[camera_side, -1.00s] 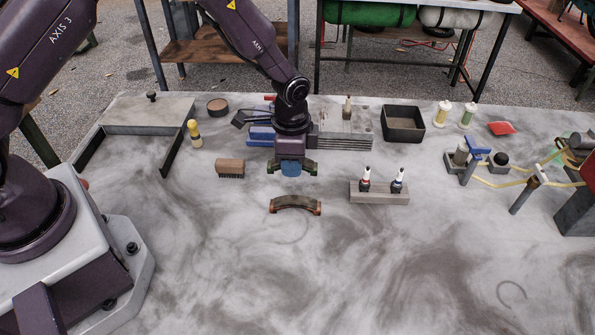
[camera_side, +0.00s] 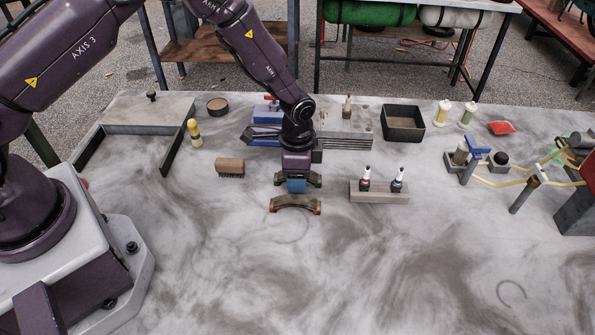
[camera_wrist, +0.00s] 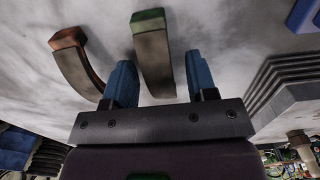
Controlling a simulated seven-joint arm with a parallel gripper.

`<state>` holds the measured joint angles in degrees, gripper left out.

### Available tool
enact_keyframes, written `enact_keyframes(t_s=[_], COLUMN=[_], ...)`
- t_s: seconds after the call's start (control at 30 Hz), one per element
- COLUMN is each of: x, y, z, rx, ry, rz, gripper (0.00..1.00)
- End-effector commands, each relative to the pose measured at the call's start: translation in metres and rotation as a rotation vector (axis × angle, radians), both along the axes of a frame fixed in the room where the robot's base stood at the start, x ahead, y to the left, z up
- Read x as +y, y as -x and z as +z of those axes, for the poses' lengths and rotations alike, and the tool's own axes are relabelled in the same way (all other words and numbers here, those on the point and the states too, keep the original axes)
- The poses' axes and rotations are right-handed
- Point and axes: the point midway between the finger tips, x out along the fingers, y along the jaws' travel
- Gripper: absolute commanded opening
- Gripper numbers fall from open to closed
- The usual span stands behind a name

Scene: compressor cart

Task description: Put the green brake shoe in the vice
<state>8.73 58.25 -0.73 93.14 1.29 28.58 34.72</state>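The green-ended brake shoe (camera_side: 314,180) is between the blue fingers of my gripper (camera_side: 297,186), low over the table. In the wrist view this shoe (camera_wrist: 153,55) runs between the two fingers (camera_wrist: 160,82); its middle is hidden by the gripper body. A narrow gap seems to show beside the right finger, but the shoe has moved along with the gripper.
A red-ended brake shoe (camera_side: 295,204) lies just in front of my gripper, and left in the wrist view (camera_wrist: 78,62). A brush (camera_side: 230,167) is left. Grey stepped plates (camera_side: 345,141) stand behind. The front table is clear.

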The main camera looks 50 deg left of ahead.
Motion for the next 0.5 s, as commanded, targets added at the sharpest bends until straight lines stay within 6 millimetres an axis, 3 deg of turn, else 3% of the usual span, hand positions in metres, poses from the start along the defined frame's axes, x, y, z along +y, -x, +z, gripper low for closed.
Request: enact_keyframes(t_s=[0.27, 0.5], x=[0.0, 0.001], y=[0.0, 0.001], z=[0.001, 0.041], rx=[0.0, -0.004], ry=[-0.001, 0.001], rz=[0.0, 0.0], gripper=[0.52, 0.52])
